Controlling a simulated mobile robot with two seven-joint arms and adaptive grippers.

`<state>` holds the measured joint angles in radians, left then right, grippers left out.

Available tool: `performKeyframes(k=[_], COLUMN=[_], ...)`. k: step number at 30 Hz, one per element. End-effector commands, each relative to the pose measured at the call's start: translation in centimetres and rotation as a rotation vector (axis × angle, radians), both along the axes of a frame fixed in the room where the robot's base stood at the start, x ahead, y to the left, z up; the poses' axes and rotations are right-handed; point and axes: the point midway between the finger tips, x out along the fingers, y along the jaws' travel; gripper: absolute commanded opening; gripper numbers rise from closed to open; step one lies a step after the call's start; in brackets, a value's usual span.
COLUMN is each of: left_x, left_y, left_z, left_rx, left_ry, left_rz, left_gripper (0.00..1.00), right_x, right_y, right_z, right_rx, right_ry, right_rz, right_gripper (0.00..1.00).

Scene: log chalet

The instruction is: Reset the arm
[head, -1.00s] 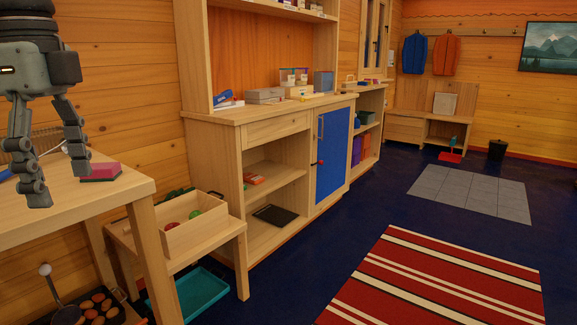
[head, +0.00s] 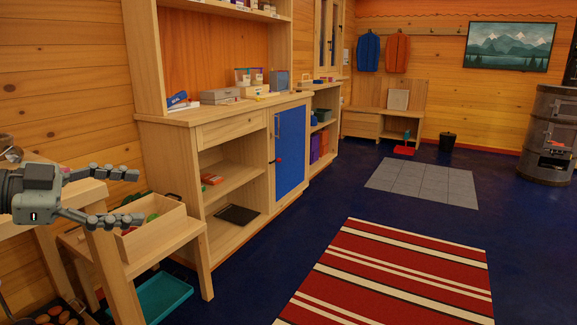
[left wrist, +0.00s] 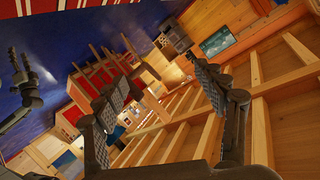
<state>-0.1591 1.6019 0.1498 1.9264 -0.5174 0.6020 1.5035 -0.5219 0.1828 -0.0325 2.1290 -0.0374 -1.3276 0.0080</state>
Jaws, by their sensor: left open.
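My left gripper (head: 138,196) is at the left of the head view, level and pointing right. Its two jointed fingers are spread with nothing between them. It shows in front of the wooden table and a small stand with a wooden box (head: 160,236); I cannot tell the exact gap. In the left wrist view the spread fingers of my left gripper (left wrist: 165,85) frame a tilted view of the room. Dark jointed fingers at that view's left edge look like my right gripper (left wrist: 23,65); their opening is unclear. The right gripper is not in the head view.
A wooden cabinet with a blue door (head: 290,152) stands along the wall. A teal tray (head: 164,297) lies under the stand. A striped rug (head: 390,275) and grey tiles (head: 420,183) lie on open floor. A dark stove (head: 550,135) stands far right.

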Motion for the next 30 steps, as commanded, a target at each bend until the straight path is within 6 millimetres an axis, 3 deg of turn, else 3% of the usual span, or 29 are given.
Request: performKeyframes(k=[3,5,7,10,14,17,21,25,30], left_x=[3.0,3.9,4.3,3.3,-0.1,-3.9,-10.2,-16.1,-21.6], left_y=[3.0,5.2,7.8,10.9,12.5,12.1,9.0,4.7,-0.1], left_z=[-3.3,-5.8,-9.7,-16.5,-25.7,-32.3,-40.3,-45.6,-48.9], left_rx=[-0.175,-0.22,-0.243,-0.226,-0.146,-0.067,0.055,0.156,0.238], left_ry=[-0.141,-0.179,-0.189,-0.134,0.022,0.184,0.445,0.686,0.902], left_rz=[0.24,0.387,0.57,0.82,1.062,1.188,1.276,1.276,1.218], left_gripper=[0.71,0.71,0.71,0.71,0.71,0.71,0.71,0.71,0.71], right_x=[-0.1,-0.1,-0.1,-0.2,-0.2,-0.1,0.0,0.0,0.3], right_y=[0.2,0.3,0.3,0.4,0.4,0.4,0.4,0.3,0.2], right_z=[-0.3,-0.6,-0.8,-1.0,-1.5,-1.6,-1.8,-2.1,-2.1], right_rx=[0.006,0.008,0.011,0.013,0.015,0.016,0.017,0.016,0.014], right_ry=[0.004,0.005,0.006,0.008,0.012,0.009,0.009,0.014,0.008], right_rz=[-0.002,-0.002,-0.003,-0.003,-0.003,-0.001,-0.001,-0.001,0.003], right_gripper=[0.43,0.43,0.43,0.43,0.43,0.43,0.43,0.43,0.43])
